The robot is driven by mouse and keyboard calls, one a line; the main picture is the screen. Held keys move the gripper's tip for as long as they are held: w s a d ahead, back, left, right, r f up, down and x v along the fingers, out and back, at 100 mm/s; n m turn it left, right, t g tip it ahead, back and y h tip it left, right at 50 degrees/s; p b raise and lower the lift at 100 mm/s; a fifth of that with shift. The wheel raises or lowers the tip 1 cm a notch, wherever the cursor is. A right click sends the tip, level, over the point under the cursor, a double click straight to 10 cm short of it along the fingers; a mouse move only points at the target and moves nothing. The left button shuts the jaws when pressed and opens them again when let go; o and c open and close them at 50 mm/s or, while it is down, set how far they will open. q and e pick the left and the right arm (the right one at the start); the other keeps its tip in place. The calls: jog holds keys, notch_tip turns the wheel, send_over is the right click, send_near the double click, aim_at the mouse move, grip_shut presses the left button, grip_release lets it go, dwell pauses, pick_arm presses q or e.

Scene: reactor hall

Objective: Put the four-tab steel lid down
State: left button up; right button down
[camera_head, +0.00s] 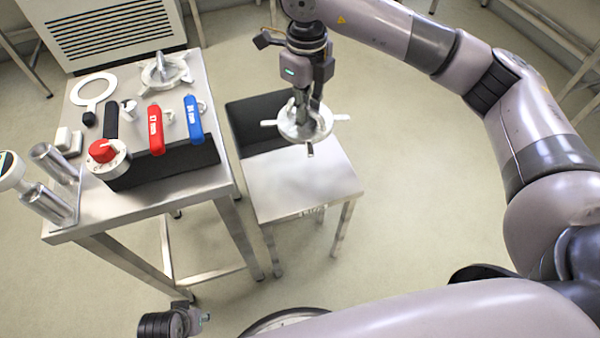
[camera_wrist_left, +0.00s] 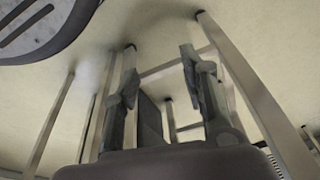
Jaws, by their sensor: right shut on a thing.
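The four-tab steel lid (camera_head: 291,131) is a pale round disc with short tabs sticking out. My right gripper (camera_head: 306,118) points down and is shut on its middle. The lid is roughly level, over the small steel table (camera_head: 300,180) and the edge of the dark open bin (camera_head: 250,108). I cannot tell whether it hangs clear of the table top. The fingertips are partly hidden by the lid's centre. My left gripper (camera_wrist_left: 161,75) is open and empty in the left wrist view, low down among table legs.
The taller steel table (camera_head: 205,178) at left carries a similar tabbed piece (camera_head: 178,75), a white ring (camera_head: 84,103), red (camera_head: 155,130) and blue (camera_head: 193,118) handles, a red-knobbed dial (camera_head: 103,152) and steel cylinders (camera_head: 48,160). The small table's front top is bare.

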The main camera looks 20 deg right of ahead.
jog(key=m, duration=0.5)
jog(key=shift+w+a+r, duration=0.25)
jog(key=shift+w+a, duration=0.1)
jog(key=shift+w, duration=0.05)
jog(key=shift+m, duration=0.4)
jog(key=shift+f, duration=0.35)
jog(key=b, duration=0.2)
send_over(300, 174)
notch_tip(300, 174, down, 15)
jog(key=shift+r, duration=0.2)
notch_tip(300, 174, down, 5)
jog(key=shift+r+b, duration=0.2)
jog(key=shift+b, duration=0.15)
pick_arm(q)
jog(key=w+v, duration=0.2)
jog(key=v, duration=0.6)
jog(key=shift+r+t, duration=0.3)
jog(key=shift+r, duration=0.35)
pick_arm(e)
jog(key=shift+f, duration=0.1)
pick_arm(q)
jog(key=shift+r, duration=0.1)
